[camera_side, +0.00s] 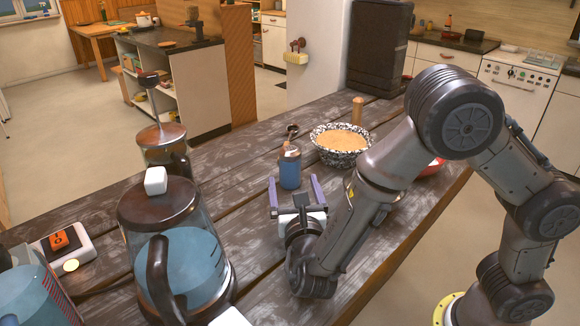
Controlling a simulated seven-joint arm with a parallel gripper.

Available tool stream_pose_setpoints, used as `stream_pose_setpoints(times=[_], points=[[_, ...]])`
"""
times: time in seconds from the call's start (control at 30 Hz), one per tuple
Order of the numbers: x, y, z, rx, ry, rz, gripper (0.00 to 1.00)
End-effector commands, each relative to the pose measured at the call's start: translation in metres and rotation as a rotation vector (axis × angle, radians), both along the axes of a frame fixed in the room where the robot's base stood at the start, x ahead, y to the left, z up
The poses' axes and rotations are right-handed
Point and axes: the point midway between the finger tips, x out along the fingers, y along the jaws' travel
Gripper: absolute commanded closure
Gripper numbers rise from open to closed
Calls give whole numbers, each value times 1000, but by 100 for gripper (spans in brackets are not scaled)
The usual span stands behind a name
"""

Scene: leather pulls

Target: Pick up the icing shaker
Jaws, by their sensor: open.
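The likely icing shaker is a small blue cylinder with a brownish top (289,171), standing upright on the dark plank table (228,165) near the middle. My gripper (293,181) is low over the table on the near side of it. Its two purple fingers are spread apart and point away from the camera, toward the shaker. The fingertips flank the shaker's lower part in the picture. I cannot tell whether the shaker is between them or just beyond them. The gripper holds nothing that I can see.
A speckled bowl with orange-tan contents (341,158) stands behind the shaker, with a wooden piece (357,110) beyond it. A red bowl (437,165) is partly behind my arm. A large glass kettle (172,245) and a French-press-like jar (165,152) stand left. Planks between kettle and shaker are clear.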

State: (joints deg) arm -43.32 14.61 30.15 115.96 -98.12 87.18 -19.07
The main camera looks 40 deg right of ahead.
Motion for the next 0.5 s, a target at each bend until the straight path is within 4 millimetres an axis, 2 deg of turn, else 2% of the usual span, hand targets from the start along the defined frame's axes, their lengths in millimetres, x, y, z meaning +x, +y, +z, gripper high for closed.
stream_pose_setpoints(times=[0.3,0.5], points=[[35,-29,0,1,2,-5,8],[44,-35,0,1,1,-1,8]])
